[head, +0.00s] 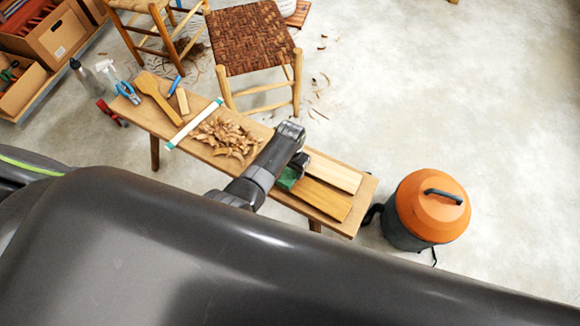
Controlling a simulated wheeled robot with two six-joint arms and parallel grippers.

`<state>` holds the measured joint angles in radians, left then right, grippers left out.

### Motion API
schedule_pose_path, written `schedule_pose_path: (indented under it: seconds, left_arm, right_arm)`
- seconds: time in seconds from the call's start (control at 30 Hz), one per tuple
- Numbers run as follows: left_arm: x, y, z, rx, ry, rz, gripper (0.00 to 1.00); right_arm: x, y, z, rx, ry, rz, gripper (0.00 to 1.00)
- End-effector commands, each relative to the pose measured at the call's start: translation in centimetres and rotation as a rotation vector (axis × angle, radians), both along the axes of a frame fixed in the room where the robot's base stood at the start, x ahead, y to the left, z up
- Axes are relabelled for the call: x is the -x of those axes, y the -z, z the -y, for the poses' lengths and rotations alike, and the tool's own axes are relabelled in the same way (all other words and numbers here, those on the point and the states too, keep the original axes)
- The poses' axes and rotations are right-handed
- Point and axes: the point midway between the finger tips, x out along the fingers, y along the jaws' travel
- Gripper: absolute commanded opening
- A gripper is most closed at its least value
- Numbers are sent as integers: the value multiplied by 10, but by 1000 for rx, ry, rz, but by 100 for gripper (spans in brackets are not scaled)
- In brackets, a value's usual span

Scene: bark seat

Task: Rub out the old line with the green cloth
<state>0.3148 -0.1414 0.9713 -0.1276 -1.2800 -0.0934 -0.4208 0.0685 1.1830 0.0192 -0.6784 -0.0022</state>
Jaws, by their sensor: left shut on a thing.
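The green cloth (287,180) shows as a small patch under my left gripper (297,167), at the left ends of two boards on the low wooden bench (366,190). My left gripper is shut on the cloth; its fingertips are mostly hidden by my own arm. One board is pale (333,173) and lies at the back. The other is more yellow (322,199) and lies in front of it. I cannot make out any line on either board. My right gripper is not in view.
An orange-topped vacuum (432,207) stands right of the bench. A woven-seat stool (250,40) stands behind.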

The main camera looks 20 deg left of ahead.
Motion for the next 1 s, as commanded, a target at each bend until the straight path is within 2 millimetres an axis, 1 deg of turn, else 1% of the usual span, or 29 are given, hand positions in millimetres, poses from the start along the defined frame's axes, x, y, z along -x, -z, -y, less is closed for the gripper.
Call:
schedule_pose_path:
  seconds: [0.03,0.1,0.5,0.87,1.0]
  left_arm:
    - [-1,-11,0,0,0,1,40]
    - [-1,-18,0,0,0,1,40]
    - [-1,-54,0,0,0,0,40]
    - [-1,-53,0,0,0,0,40]
    - [-1,-53,0,0,0,0,40]
  right_arm:
    - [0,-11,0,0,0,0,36]
    - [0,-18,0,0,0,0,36]
    - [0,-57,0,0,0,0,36]
    - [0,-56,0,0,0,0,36]
    - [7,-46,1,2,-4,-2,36]
